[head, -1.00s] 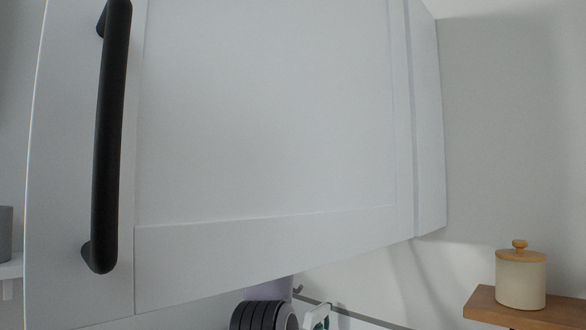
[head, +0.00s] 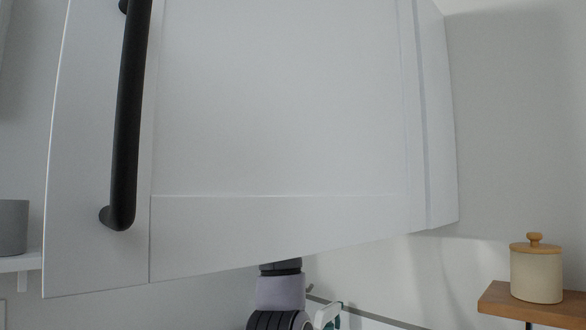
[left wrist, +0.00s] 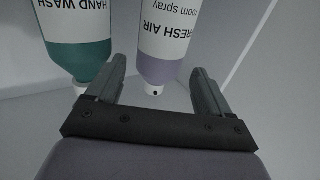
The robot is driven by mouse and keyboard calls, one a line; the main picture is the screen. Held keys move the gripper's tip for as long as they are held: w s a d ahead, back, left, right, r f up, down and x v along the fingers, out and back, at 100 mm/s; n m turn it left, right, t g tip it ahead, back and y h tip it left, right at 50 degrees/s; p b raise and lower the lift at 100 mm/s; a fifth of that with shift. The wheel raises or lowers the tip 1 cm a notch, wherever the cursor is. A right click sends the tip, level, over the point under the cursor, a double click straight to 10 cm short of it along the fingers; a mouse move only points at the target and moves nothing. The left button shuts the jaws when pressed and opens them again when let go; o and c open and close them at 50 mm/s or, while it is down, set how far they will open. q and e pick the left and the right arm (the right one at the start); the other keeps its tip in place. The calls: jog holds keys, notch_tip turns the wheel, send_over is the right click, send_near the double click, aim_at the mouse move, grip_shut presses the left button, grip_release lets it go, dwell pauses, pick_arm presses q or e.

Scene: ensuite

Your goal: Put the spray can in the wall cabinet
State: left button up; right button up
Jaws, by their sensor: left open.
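The wall cabinet's pale grey door (head: 280,120) fills much of the head view, with a long black handle (head: 128,115) on its left side. Below the door's lower edge, a lavender and black part of my arm shows; any fingers there are hidden behind the door. In the left wrist view, my left gripper (left wrist: 155,88) is open. The spray can (left wrist: 162,55), white and lavender and labelled "FRESH AIR room spray", has its lavender end between the fingers, with visible space on both sides. Its lettering appears upside down. My right gripper does not show.
In the left wrist view, a teal and white hand wash bottle (left wrist: 78,50) stands close beside the spray can, near the left finger. In the head view, a lidded cream jar (head: 536,275) stands on a wooden shelf (head: 500,301) at right. A grey cup (head: 13,228) is at far left.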

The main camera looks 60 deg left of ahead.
pick_arm(q)
jog(key=b+v, duration=0.1)
jog(key=v, duration=0.4)
jog(key=shift+s+d, duration=0.2)
jog(key=shift+d, duration=0.05)
dwell(0.4)
